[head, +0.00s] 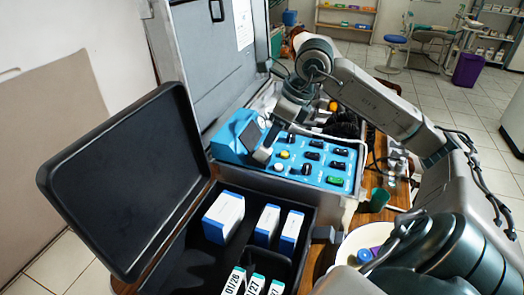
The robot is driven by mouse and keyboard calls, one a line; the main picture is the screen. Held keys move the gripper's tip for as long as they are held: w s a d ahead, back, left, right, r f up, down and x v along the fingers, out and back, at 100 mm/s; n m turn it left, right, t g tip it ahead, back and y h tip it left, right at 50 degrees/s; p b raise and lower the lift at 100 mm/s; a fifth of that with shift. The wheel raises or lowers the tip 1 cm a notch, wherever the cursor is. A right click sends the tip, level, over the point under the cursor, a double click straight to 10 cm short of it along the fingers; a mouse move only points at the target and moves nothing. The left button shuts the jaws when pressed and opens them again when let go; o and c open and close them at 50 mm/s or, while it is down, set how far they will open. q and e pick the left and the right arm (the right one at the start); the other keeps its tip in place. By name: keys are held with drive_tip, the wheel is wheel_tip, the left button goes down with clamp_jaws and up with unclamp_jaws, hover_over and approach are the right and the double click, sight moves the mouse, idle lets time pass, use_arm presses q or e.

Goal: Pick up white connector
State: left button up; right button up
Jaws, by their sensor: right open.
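A small white piece (278,167), which looks like the white connector, is on the sloping blue panel (226,147) near its front left, just below a yellow one (284,154). My right gripper (264,152) comes down from above over the left part of the panel, close beside the white piece. It is open, with nothing seen between its fingers. The fingers are small and partly merge with the panel, so I cannot tell whether they touch it. My left gripper is not in view.
Several black connectors and a green one (334,180) sit on the panel's right. In front is an open black case (130,185) holding blue-and-white boxes (223,217) and labelled packets. A grey case lid (205,55) stands behind. A green cup (379,199) is at right.

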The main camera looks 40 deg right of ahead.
sight(264, 151)
drive_tip(key=shift+p+x, duration=0.75)
drive_tip(key=shift+x, duration=1.9)
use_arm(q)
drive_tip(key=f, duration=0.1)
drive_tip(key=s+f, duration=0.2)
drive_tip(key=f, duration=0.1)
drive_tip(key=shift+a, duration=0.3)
use_arm(e)
drive_tip(key=shift+w, duration=0.1)
drive_tip(key=shift+c, duration=0.4)
clamp_jaws()
